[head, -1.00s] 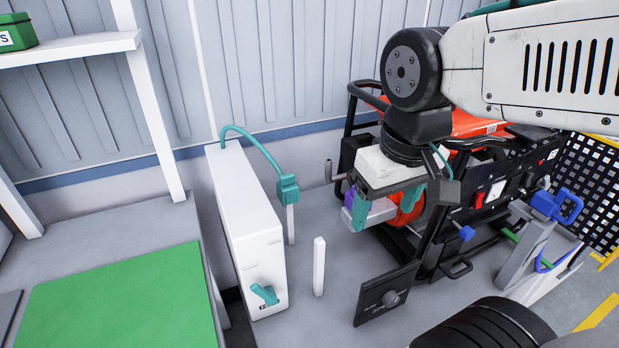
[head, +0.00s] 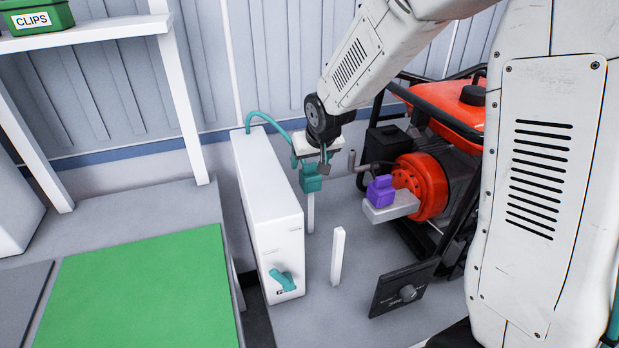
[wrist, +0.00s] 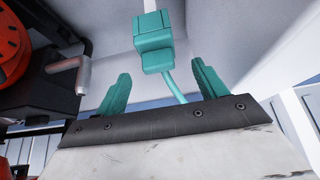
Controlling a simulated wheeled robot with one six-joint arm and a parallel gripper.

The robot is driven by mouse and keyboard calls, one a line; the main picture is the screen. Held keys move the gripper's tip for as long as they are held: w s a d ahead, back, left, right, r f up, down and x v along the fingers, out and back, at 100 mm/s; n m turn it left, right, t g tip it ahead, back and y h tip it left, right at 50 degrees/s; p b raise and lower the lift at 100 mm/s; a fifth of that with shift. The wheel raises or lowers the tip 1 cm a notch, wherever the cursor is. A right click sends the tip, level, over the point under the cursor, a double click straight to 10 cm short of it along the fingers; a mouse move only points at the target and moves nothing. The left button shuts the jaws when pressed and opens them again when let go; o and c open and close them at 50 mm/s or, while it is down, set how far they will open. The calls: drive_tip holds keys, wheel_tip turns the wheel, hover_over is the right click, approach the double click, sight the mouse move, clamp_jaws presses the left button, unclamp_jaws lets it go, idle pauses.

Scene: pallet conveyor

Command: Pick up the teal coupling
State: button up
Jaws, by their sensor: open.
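The teal coupling (head: 312,178) is a blocky piece on top of a thin white post, with a teal hose (head: 268,120) running from it to the white cabinet (head: 268,210). In the wrist view the coupling (wrist: 154,42) lies ahead of my gripper (wrist: 158,85), roughly centred between the two teal fingers and a little beyond their tips. The fingers are apart with nothing between them except the hose behind. In the head view my gripper (head: 318,152) is just above and beside the coupling, and its fingers are partly hidden.
A red generator (head: 455,120) in a black frame stands to the right. A purple block (head: 381,189) sits on a grey ledge before it. A bare white post (head: 338,256) and a black panel with a knob (head: 402,288) stand nearer. A teal lever (head: 283,279) is on the cabinet front.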

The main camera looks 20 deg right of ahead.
sight(309, 173)
drive_tip(key=x, duration=0.3)
drive_tip(key=s+x, duration=0.1)
drive_tip(key=x, duration=0.1)
drive_tip(key=shift+w+f, duration=0.15)
drive_tip(key=shift+f, duration=0.35)
drive_tip(key=shift+w+f, duration=0.3)
drive_tip(key=shift+f, duration=0.15)
drive_tip(key=c, duration=1.1)
